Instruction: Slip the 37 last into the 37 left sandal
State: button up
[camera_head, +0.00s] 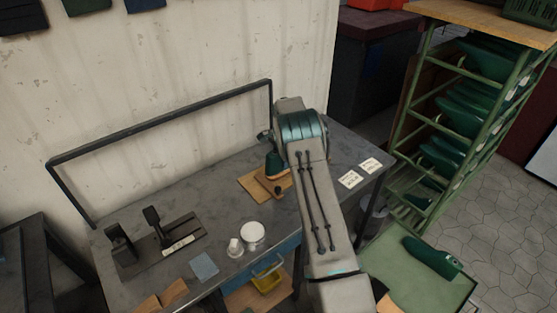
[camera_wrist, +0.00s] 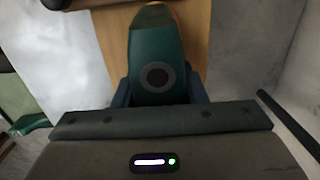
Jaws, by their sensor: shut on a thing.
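My gripper (camera_wrist: 158,92) is shut on a dark green last (camera_wrist: 155,50), which has a dark round mark on its top. In the head view the last (camera_head: 274,164) stands above a wooden board (camera_head: 253,190) on the grey workbench. A tan-brown piece (camera_head: 277,178), probably the sandal, shows just under the last. I cannot tell whether the last is inside it. In the wrist view a thin orange-tan edge shows by the last's far tip, and the board lies behind it. My arm hides part of the bench. No size number is readable on the last.
A black fixture (camera_head: 160,240), a white round container (camera_head: 252,234) and a blue pad (camera_head: 204,265) stand on the bench. Two white cards (camera_head: 350,179) lie right of my arm. A green rack (camera_head: 440,120) holds several green lasts. Another last (camera_head: 432,257) lies on a green surface.

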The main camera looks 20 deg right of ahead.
jog(key=shift+w+d, duration=0.15)
jog(key=shift+d, duration=0.15)
jog(key=o, duration=1.1)
